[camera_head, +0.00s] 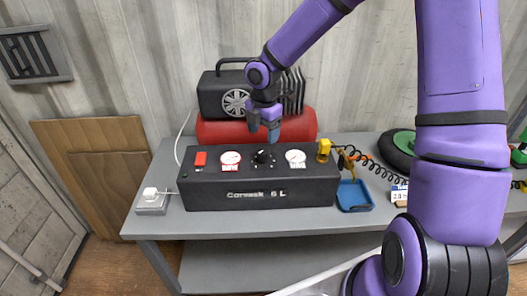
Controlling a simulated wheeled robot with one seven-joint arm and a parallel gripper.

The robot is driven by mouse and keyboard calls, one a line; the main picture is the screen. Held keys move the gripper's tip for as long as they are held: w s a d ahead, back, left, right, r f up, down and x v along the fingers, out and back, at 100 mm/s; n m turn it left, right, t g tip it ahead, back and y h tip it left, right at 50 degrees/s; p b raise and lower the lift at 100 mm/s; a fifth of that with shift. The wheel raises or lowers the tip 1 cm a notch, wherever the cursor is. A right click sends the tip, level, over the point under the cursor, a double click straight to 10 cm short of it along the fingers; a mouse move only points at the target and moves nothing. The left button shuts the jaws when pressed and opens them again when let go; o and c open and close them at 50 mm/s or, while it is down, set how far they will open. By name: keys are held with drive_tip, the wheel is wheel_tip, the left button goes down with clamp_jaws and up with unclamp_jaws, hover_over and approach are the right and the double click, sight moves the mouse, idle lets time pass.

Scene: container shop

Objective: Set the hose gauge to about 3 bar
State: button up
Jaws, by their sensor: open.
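A black compressor control box (262,193) stands on the grey workbench. Its sloped top carries a red switch (200,158), a red-rimmed gauge (231,158), a black knob (262,157) and a white-rimmed gauge (295,156). The needles and scales are too small to read, and I cannot tell which gauge is the hose gauge. My gripper (264,135) is open and empty, pointing down just above and behind the knob. I cannot tell whether its fingertips touch anything. A yellow fitting (323,150) sits at the box's right end, near a black coiled hose (367,160).
A red tank (215,131) with a black motor (219,96) stands behind the box. A blue tray (354,195) and a green-rimmed tyre (398,146) are to the right. A white plug sits in a socket block (152,201) at left. The bench front is clear.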

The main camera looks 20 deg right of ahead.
sight(264, 150)
wheel_tip(264, 150, down, 8)
drive_tip(key=shift+r, duration=0.2)
drive_tip(key=c, duration=0.9)
